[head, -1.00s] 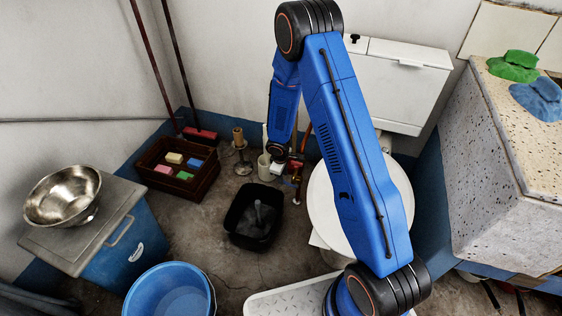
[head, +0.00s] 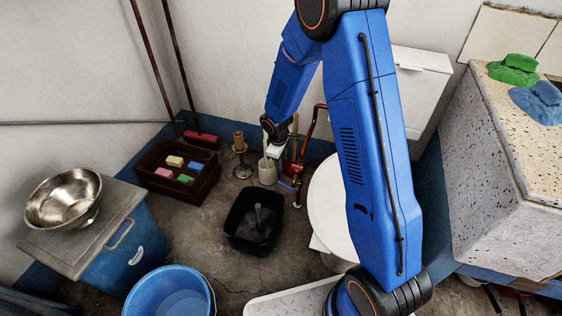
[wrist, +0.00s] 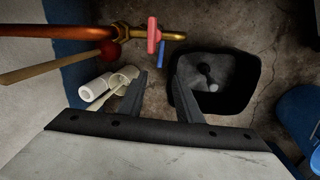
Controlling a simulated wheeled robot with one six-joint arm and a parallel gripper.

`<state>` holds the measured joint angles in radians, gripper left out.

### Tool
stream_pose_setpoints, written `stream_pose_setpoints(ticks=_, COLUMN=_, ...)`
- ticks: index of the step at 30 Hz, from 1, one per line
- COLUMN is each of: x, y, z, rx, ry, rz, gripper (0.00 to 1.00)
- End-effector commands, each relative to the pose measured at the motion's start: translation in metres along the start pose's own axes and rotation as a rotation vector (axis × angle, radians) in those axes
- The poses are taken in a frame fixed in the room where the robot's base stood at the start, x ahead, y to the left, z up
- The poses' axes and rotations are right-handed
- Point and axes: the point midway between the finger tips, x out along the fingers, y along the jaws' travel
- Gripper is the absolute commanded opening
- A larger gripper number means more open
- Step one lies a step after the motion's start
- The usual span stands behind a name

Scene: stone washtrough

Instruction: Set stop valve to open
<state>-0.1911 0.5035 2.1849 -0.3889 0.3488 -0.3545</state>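A copper and brass pipe (wrist: 130,32) runs in from the left of the wrist view. A red lever (wrist: 154,35) crosses its brass end, and a blue lever (wrist: 162,53) shows just below. The blue lever also shows low on the pipework in the head view (head: 288,187). I cannot tell for sure which lever belongs to the stop valve. My gripper (wrist: 161,70) is open and empty. In the wrist view the blue lever lies just beyond the gap between its fingertips, apart from them. In the head view my arm hides part of the pipework.
A black tub (head: 240,233) holding a grey object stands right of the fingers in the wrist view. The white toilet (head: 326,210) stands at right.

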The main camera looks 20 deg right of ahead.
Motion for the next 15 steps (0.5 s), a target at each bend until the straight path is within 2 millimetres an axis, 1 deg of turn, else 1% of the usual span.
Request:
stream_pose_setpoints(ticks=4, x=-0.0063, y=-0.0001, z=0.0001, rx=0.000, ry=0.000, rz=0.000, gripper=0.32)
stream_pose_setpoints(ticks=12, x=-0.0069, y=-0.0001, z=0.0001, rx=0.000, ry=0.000, rz=0.000, gripper=0.32)
stream_pose_setpoints(ticks=14, x=-0.0075, y=0.0001, z=0.0002, rx=0.001, ry=0.000, rz=0.000, gripper=0.17)
stream_pose_setpoints(ticks=15, x=-0.0092, y=0.0005, z=0.0006, rx=0.003, ry=0.001, rz=0.001, gripper=0.08)
